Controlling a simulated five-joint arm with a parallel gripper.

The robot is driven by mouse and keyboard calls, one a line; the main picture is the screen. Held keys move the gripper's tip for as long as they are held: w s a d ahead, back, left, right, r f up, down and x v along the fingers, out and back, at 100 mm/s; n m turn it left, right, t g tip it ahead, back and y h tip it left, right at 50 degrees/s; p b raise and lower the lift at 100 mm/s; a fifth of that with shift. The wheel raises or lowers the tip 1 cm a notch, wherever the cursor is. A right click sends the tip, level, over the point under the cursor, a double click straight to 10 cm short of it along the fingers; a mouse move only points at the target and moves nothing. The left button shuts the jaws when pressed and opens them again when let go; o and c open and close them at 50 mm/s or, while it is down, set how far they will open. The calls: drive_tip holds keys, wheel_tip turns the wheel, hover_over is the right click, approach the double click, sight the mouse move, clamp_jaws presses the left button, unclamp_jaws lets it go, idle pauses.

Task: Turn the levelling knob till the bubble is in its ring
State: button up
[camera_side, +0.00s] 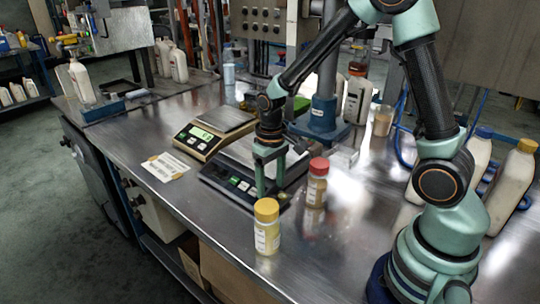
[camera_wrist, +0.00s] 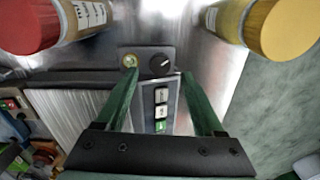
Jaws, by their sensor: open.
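A black scale (camera_side: 226,180) with a steel pan stands on the bench. In the wrist view its front panel (camera_wrist: 147,54) holds a round black knob (camera_wrist: 161,65) with a pale pointer mark. A small yellow-green bubble level (camera_wrist: 129,61) sits left of the knob; the bubble's place in its ring is too small to tell. My gripper (camera_wrist: 161,75) is open, its green fingers on either side of the knob in this view. In the side view my gripper (camera_side: 270,192) points down over the scale's front, and the knob cannot be made out. Contact cannot be told.
A yellow-capped jar (camera_side: 267,235) and a red-capped jar (camera_side: 316,186) stand close to the scale. A second scale (camera_side: 205,138) with a lit display and a printed card (camera_side: 166,166) lie to the left. Bottles (camera_side: 512,190) stand at right.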

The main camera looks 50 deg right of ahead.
drive_tip(key=s+r+t, duration=0.2)
drive_tip(key=s+r, duration=0.2)
drive_tip(key=r, duration=0.5)
drive_tip(key=s+a+r+n+t, duration=0.1)
drive_tip(key=s+r+t, duration=0.2)
drive_tip(key=r, duration=0.6)
drive_tip(key=shift+s+t, duration=0.3)
drive_tip(key=shift+s, duration=0.65)
drive_tip(key=shift+a+r, duration=0.1)
drive_tip(key=m+g, duration=0.1)
drive_tip(key=g, duration=0.9)
hover_over(269, 195)
drive_tip(key=w+a, duration=0.2)
drive_tip(key=w, duration=0.1)
wheel_tip(269, 195, down, 12)
drive_tip(key=x, duration=1.1)
drive_tip(key=shift+s+f, duration=0.2)
drive_tip(key=shift+s, duration=0.15)
